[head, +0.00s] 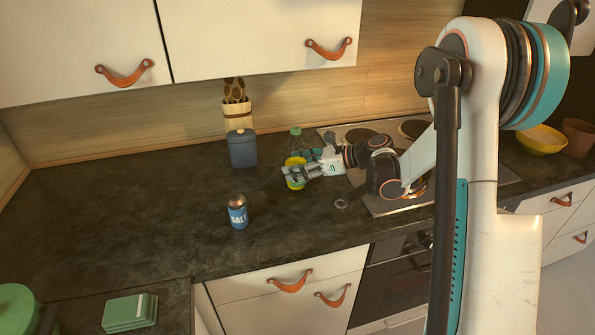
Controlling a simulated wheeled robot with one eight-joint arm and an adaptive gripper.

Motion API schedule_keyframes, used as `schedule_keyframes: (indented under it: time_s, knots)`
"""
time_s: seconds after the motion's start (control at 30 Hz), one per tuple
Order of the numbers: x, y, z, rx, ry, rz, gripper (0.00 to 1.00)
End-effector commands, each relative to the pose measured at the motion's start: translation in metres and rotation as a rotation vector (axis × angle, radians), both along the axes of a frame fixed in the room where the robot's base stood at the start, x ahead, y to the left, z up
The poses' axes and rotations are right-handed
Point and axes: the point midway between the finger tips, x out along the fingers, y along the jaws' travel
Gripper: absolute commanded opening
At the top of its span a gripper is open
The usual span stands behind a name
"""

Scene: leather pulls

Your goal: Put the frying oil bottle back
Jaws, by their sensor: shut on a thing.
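The frying oil bottle (297,184), yellow low down with a green top, is upright over the dark counter (120,215), left of the stove. My gripper (299,171) reaches in from the right and is shut around the bottle's middle. Its fingers hide part of the bottle. I cannot tell whether the bottle's base touches the counter.
A blue salt shaker (238,213) stands front left of the bottle. A dark blue canister (242,148) and a utensil holder (238,113) stand behind left. A small ring (341,203) lies near the stove (385,207). Upper cabinets (260,40) hang above. The left counter is clear.

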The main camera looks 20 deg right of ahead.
Motion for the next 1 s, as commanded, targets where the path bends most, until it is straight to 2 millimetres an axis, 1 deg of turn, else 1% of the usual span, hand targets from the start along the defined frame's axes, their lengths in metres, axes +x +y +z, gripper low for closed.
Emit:
schedule_keyframes:
  time_s: [0.03, 0.07, 0.3, 0.43, 0.47, 0.5, 0.53, 0.87, 0.97, 1.0]
  knots:
    - [0.0002, 0.0001, -0.0072, 0.001, -0.001, 0.000, 0.14]
    - [-0.0001, 0.0001, -0.0088, 0.001, -0.001, 0.000, 0.14]
    - [-0.0002, 0.0002, -0.0082, 0.001, -0.001, 0.000, 0.14]
    - [-0.0002, 0.0002, -0.0116, 0.001, -0.001, 0.000, 0.14]
    - [-0.0002, 0.0001, -0.0113, 0.000, 0.000, 0.000, 0.63]
    - [-0.0002, 0.0001, -0.0109, 0.000, 0.000, 0.000, 0.72]
    - [-0.0002, 0.0001, -0.0108, 0.000, 0.000, 0.000, 0.76]
    - [-0.0002, 0.0000, -0.0104, 0.000, 0.000, 0.000, 0.76]
    - [-0.0002, 0.0001, -0.0069, 0.000, 0.000, 0.000, 0.76]
    - [-0.0021, -0.0037, -0.0057, 0.000, 0.000, -0.002, 0.76]
